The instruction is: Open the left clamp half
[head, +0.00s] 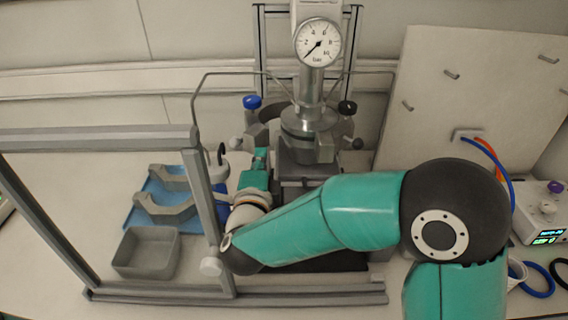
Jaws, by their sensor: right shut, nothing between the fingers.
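The reactor (308,135) stands upright at the centre back, with a round gauge (318,42) on top. A dark curved piece (266,113) is at the left of its head, near a blue knob (252,102); it may be the left clamp half, but I cannot tell for sure. A black knob (347,107) is on the right side. My right gripper (261,155) is shut and empty, just left of and below the reactor head. The arm's forearm covers the lower reactor base. My left gripper is not in view.
A grey frame (100,138) stands at the front left. Behind it are a blue tray (140,215) with two grey C-shaped pieces (165,208) and a grey open box (148,252). A pale panel (475,95) with hoses is at the right, by a control box (545,205).

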